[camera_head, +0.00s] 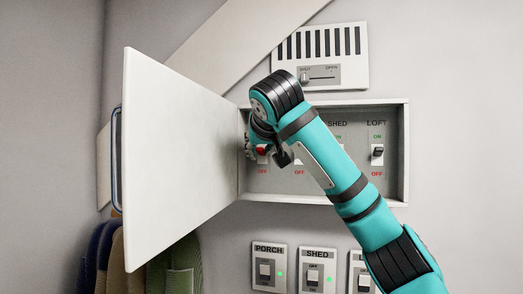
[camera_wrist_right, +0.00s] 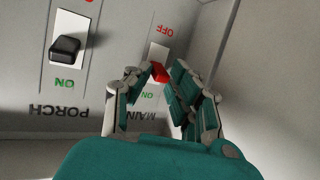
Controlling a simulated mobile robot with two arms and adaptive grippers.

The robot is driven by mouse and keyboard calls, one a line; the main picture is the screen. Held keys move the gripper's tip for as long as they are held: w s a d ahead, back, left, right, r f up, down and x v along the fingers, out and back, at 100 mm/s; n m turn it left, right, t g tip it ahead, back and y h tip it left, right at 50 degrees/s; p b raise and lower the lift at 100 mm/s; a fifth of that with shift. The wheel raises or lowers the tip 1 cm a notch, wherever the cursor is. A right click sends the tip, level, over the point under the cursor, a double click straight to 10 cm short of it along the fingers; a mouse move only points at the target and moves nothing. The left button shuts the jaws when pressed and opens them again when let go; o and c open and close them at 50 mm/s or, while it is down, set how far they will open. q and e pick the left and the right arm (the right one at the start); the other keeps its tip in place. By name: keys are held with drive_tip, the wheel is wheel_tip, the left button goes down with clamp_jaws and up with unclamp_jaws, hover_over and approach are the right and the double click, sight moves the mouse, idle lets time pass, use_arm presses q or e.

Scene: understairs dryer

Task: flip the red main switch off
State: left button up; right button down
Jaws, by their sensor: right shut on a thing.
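The red main switch (camera_wrist_right: 160,72) is a small red lever on a white plate, in a column marked MAIN, with the wrist picture upside down. Its lever shows nearer the ON label than the OFF label, though fingers partly cover it. In the head view the red lever (camera_head: 262,151) shows at the left end of the open box. My right gripper (camera_wrist_right: 158,85) is shut on the red lever, with a finger on each side. In the head view the right gripper (camera_head: 265,148) is partly hidden by its own wrist. My left gripper is not in view.
The box door (camera_head: 175,160) stands open to the left, close to my right gripper. The porch switch (camera_wrist_right: 66,47) is beside the main one; the loft switch (camera_head: 377,152) is at the far right. A vent with a slider (camera_head: 320,75) is above, wall switches (camera_head: 265,272) below.

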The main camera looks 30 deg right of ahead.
sight(259, 155)
wheel_tip(259, 155, down, 4)
drive_tip(key=n+t+h+b, duration=0.1)
drive_tip(key=t+b, duration=0.2)
drive_tip(key=b, duration=0.4)
drive_tip(key=n+t+h+b, duration=0.1)
drive_tip(key=t+h+b, duration=0.1)
drive_tip(key=b, duration=0.5)
drive_tip(key=shift+a+r+n+t, duration=0.1)
drive_tip(key=shift+r+n+t, duration=0.15)
drive_tip(key=shift+t, duration=0.25)
drive_tip(key=shift+f+n+t+h+b, duration=0.1)
drive_tip(key=shift+n+t+h+b, duration=0.35)
drive_tip(key=shift+t+b, duration=0.5)
drive_tip(key=shift+b, duration=0.3)
drive_tip(key=c, duration=1.5)
unclamp_jaws()
drive_tip(key=shift+o, duration=0.2)
